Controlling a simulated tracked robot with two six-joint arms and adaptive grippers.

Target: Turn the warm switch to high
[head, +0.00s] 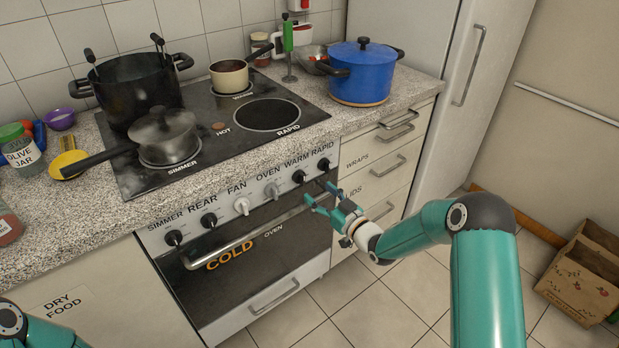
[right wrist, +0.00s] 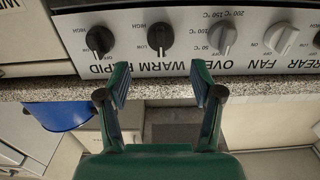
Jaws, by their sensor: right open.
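The warm switch (head: 299,177) is a black knob on the stove's front panel, between the white oven knob (head: 271,191) and the black rapid knob (head: 323,164). In the right wrist view, which is upside down, the warm switch (right wrist: 160,38) has LOW and HIGH marks beside it. My right gripper (head: 319,194) is in front of the panel, just below the warm switch in the head view. Its open, empty fingers (right wrist: 160,84) line up on either side of the knob, apart from it. My left gripper is out of view.
The oven handle (head: 220,253) sticks out below the knobs. The stovetop holds a black pot (head: 125,92), a lidded saucepan (head: 165,137) and a small pot (head: 229,76). A blue pot (head: 361,75) stands right of it. A cardboard box (head: 580,282) is on the floor.

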